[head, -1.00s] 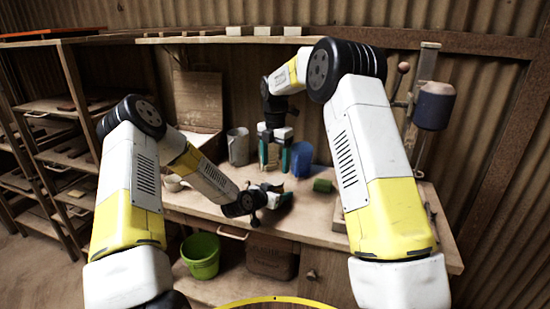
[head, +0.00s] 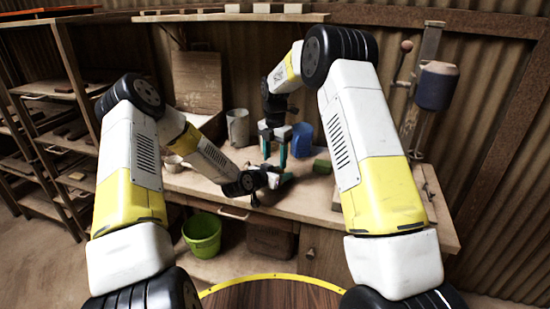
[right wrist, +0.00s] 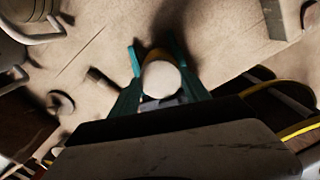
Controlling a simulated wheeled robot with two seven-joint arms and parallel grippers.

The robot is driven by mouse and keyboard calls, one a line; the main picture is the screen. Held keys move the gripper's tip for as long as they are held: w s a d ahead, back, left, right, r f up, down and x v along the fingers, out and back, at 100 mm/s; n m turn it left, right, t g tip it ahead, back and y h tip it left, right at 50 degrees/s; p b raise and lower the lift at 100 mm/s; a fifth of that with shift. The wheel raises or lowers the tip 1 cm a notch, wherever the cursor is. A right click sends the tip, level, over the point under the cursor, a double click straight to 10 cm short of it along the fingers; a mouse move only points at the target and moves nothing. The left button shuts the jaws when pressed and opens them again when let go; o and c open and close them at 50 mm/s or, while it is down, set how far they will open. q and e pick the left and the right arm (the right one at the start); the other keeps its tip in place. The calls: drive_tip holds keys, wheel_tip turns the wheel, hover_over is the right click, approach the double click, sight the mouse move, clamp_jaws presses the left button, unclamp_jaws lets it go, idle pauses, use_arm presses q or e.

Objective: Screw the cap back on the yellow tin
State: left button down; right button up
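My right gripper (head: 275,152) points down over the workbench, its teal fingers apart with a gap between them. In the right wrist view a round white cap (right wrist: 161,80) fills the space between the fingers (right wrist: 157,58) and looks gripped on both sides. A yellow rim (right wrist: 157,55) shows just beyond it; I cannot tell whether this is the cap or the yellow tin. My left gripper (head: 275,179) is low over the bench just below the right one. Its fingers are too small to judge. The tin cannot be made out in the head view.
On the workbench (head: 317,208) a grey metal jug (head: 238,127), a blue container (head: 302,140) and a green block (head: 322,166) stand close behind the grippers. A white cup (head: 173,163) is at left. A green bucket (head: 202,236) sits below.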

drive_tip(key=c, duration=0.5)
drive_tip(key=m, duration=0.3)
drive_tip(key=shift+c, duration=0.2)
drive_tip(key=o, duration=1.6)
drive_tip(key=shift+c, duration=0.2)
drive_tip(key=shift+r, duration=2.3)
